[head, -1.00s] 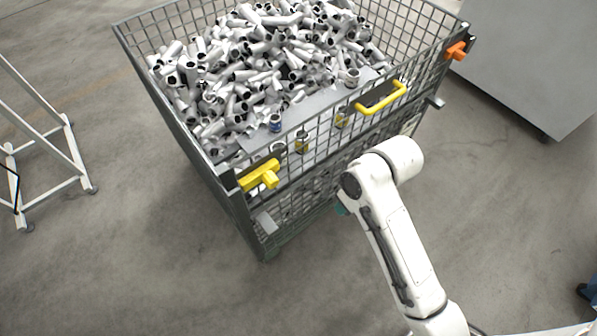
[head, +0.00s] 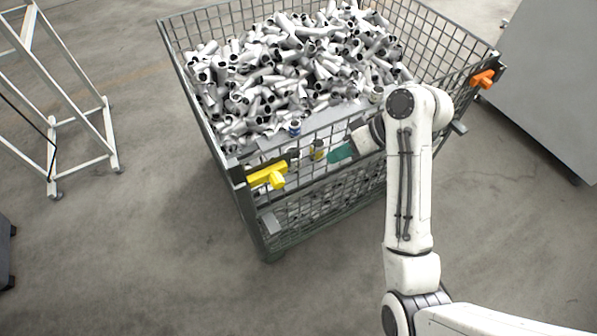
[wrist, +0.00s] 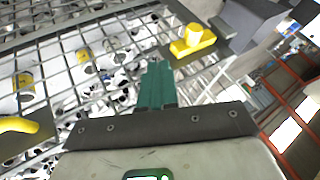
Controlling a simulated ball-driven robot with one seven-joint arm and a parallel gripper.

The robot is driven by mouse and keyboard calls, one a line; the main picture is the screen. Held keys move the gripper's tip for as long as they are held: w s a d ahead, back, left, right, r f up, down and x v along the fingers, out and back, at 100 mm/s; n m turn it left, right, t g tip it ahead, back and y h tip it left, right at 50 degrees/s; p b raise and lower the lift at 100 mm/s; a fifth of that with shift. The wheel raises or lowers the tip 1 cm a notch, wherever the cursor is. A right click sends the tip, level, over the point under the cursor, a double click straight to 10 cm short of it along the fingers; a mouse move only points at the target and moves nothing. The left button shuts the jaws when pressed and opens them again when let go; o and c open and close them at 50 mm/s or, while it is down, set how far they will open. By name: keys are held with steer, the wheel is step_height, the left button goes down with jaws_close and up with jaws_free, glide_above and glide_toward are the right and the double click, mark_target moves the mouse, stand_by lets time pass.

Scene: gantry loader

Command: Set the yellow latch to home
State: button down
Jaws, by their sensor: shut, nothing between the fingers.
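The yellow latch (head: 268,178) sits at the near left corner of the wire mesh crate (head: 236,172), on its upper front rail. It has a bar along the rail and a knob sticking out. In the wrist view the yellow latch (wrist: 193,40) is at the top, beyond my fingertips. My gripper (head: 341,153) has teal fingers and is to the right of the latch, in front of the mesh and apart from the latch. In the wrist view my gripper (wrist: 156,78) is shut and empty, its fingers pointing toward the latch side.
The crate is full of grey pipe fittings (head: 270,80). An orange latch (head: 482,79) is at its right corner. A yellow handle (wrist: 18,125) shows in the wrist view. A white frame (head: 85,115) stands left, a grey cabinet (head: 550,85) right. The floor in front is open.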

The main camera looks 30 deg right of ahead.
mark_target(282, 181)
steer(key=w+a+f, duration=0.4)
steer(key=a+f, duration=0.3)
steer(key=a, duration=0.2)
steer(key=shift+p, duration=0.35)
steer(key=a+p, duration=0.1)
steer(key=a, duration=0.2)
steer(key=shift+a+f, duration=0.1)
steer(key=shift+a, duration=0.05)
stand_by(0.4)
